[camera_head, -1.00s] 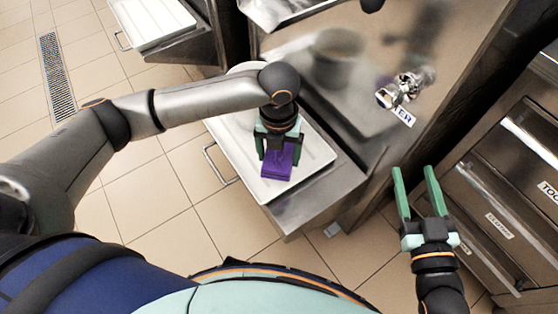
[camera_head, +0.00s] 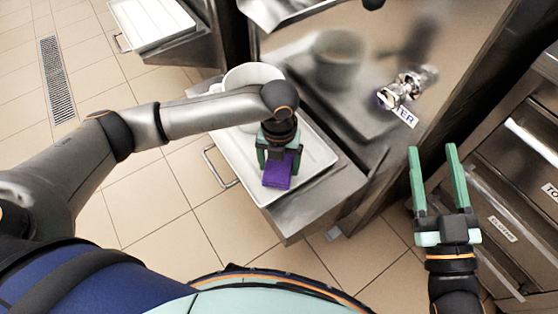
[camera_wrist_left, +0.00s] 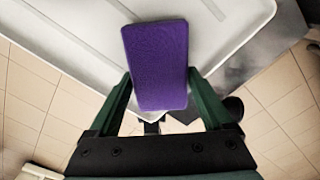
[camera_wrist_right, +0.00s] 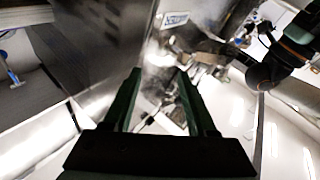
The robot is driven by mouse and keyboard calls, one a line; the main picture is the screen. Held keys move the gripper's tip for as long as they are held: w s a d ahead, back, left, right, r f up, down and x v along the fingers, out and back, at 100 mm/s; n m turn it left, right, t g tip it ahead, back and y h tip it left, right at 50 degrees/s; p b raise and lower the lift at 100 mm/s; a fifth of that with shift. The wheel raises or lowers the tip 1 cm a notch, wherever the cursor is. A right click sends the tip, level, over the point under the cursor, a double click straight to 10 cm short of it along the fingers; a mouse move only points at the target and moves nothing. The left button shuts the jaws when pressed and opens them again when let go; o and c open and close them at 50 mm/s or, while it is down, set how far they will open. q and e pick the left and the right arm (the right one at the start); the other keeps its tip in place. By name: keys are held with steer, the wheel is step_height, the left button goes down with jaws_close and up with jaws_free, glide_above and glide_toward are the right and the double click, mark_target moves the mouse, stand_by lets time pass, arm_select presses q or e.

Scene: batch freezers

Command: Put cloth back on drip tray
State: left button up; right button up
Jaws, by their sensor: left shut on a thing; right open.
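The purple cloth (camera_head: 277,177) is a folded rectangular pad over the white drip tray (camera_head: 318,158). My left gripper (camera_head: 277,165) points down at the tray and is shut on the cloth. In the left wrist view the cloth (camera_wrist_left: 157,65) sits between the fingers, with the tray (camera_wrist_left: 70,30) behind it. I cannot tell whether the cloth touches the tray. My right gripper (camera_head: 436,165) is open and empty, to the right of the tray, before the steel drawers.
A white container (camera_head: 252,76) stands at the tray's back, partly hidden by my left arm. A metal tap (camera_head: 405,88) juts from the steel freezer front. Labelled drawers (camera_head: 510,220) are at the right. Another white tray (camera_head: 150,22) lies at the upper left.

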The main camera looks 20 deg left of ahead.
arm_select(q)
steer(key=o, duration=1.1)
